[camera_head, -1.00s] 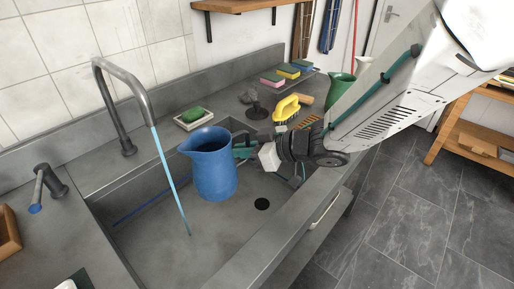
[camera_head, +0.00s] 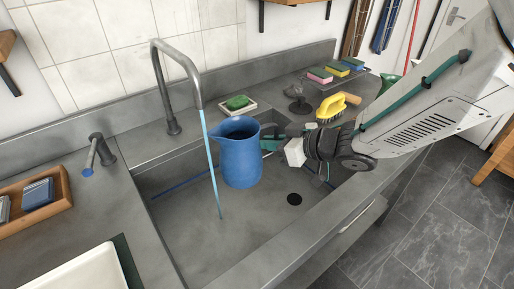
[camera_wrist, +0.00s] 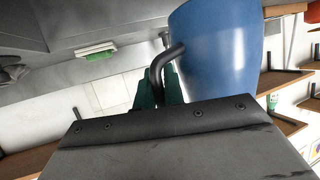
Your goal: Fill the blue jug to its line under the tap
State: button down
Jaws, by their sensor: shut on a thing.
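The blue jug (camera_head: 240,160) is upright over the sink basin (camera_head: 245,225); its spout points left toward the tap. The tap (camera_head: 175,75) has a curved grey spout, and a thin blue stream of water (camera_head: 212,165) runs from it into the basin. The stream passes just left of the jug, apart from its mouth. My gripper (camera_head: 274,144) is shut on the jug's dark handle (camera_wrist: 160,68), on the jug's right side. The jug's body (camera_wrist: 215,45) fills the upper right of the wrist view. The water level and the line inside the jug cannot be seen.
A lever with a blue tip (camera_head: 97,152) stands left of the tap. A green soap on a dish (camera_head: 238,103), a yellow brush (camera_head: 331,106) and sponges (camera_head: 337,70) lie on the back ledge. A wooden tray (camera_head: 62,200) and white tray (camera_head: 82,274) are at left. The drain (camera_head: 294,199) is clear.

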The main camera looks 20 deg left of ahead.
aim_at(247, 137)
jog(key=shift+s+a, duration=0.25)
jog(key=shift+a, duration=1.1)
jog(key=shift+s+a, duration=0.3)
jog(key=shift+a, duration=1)
jog(key=shift+s+a, duration=0.25)
jog(key=shift+a, duration=1.1)
dwell(4.0)
